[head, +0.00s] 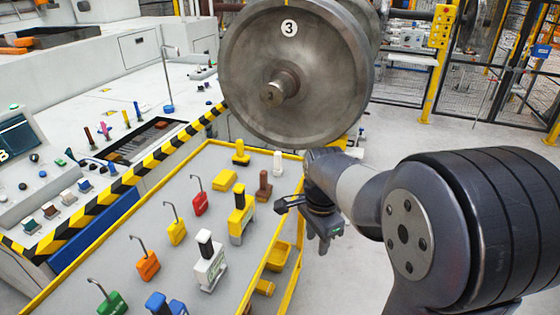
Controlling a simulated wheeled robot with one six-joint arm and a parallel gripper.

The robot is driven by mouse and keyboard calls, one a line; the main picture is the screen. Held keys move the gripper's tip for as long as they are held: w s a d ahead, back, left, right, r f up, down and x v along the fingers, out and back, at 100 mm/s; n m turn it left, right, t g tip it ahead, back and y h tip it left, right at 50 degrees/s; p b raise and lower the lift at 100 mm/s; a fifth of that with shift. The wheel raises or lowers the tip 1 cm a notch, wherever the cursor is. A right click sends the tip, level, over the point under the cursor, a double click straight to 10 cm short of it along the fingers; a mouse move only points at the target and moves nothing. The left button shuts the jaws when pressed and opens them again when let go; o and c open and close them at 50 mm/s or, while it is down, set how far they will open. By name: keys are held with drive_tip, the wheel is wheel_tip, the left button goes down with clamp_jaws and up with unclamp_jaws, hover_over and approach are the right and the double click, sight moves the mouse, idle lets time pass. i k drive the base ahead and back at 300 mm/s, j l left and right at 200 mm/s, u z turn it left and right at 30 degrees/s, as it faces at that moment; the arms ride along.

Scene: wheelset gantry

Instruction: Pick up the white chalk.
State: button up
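A small white upright piece (277,163), which looks like the white chalk, stands near the far right corner of the grey tabletop with the yellow rim (215,143). My gripper (304,222) is over the table's right edge, nearer to the camera and a little right of the white piece, apart from it. Its two dark fingers are spread, with nothing seen between them.
Several coloured hooked blocks stand along the table. A large steel wheel (290,70) rises just behind the table's far end.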

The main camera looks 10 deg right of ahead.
sight(278, 170)
drive_tip(key=i+l, duration=0.65)
drive_tip(key=i, duration=0.3)
drive_tip(key=i+l, duration=0.35)
drive_tip(key=i+l+u, duration=0.25)
drive_tip(key=u, duration=0.25)
drive_tip(key=i+l+u, duration=0.45)
drive_tip(key=k+j+u, duration=0.1)
drive_tip(key=u, duration=0.4)
